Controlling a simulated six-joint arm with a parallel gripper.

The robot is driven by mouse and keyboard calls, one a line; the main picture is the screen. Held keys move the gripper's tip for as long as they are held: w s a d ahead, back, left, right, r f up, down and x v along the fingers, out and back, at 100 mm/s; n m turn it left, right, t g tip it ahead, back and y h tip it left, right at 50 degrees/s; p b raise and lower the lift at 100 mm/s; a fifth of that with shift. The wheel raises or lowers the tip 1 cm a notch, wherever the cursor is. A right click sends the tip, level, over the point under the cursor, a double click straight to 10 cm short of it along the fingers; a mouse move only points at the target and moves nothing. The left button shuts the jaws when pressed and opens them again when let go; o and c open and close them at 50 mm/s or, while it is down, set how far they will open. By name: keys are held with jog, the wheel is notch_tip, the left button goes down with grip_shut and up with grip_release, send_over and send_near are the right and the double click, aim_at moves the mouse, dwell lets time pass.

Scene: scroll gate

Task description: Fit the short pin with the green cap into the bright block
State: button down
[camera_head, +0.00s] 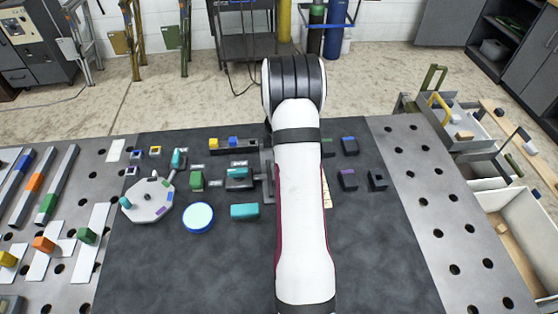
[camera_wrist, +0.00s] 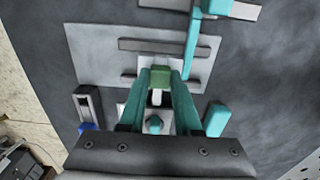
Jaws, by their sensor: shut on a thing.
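In the wrist view my gripper (camera_wrist: 159,73) has its two teal fingers closed on a small green cap (camera_wrist: 160,79). A short pale piece (camera_wrist: 156,97) shows below the cap between the fingers, probably the pin's shaft. The gripper is over a light grey plate (camera_wrist: 95,55) with dark bars on it. Whether the pin touches anything beneath is not clear. In the head view my white arm hides the gripper and the pin. I cannot tell which piece is the bright block.
In the wrist view a teal bar (camera_wrist: 190,50) stands close right of the fingers, and a dark slotted block (camera_wrist: 88,106) lies left. In the head view a pale disc (camera_head: 198,217), an octagonal plate (camera_head: 148,202) and a teal block (camera_head: 245,211) lie left of my arm. The front mat is clear.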

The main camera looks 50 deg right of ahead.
jog(key=shift+f, duration=0.2)
jog(key=c, duration=0.5)
grip_release()
jog(key=o, duration=0.5)
jog(key=shift+c, duration=0.2)
jog(key=shift+r, duration=3.5)
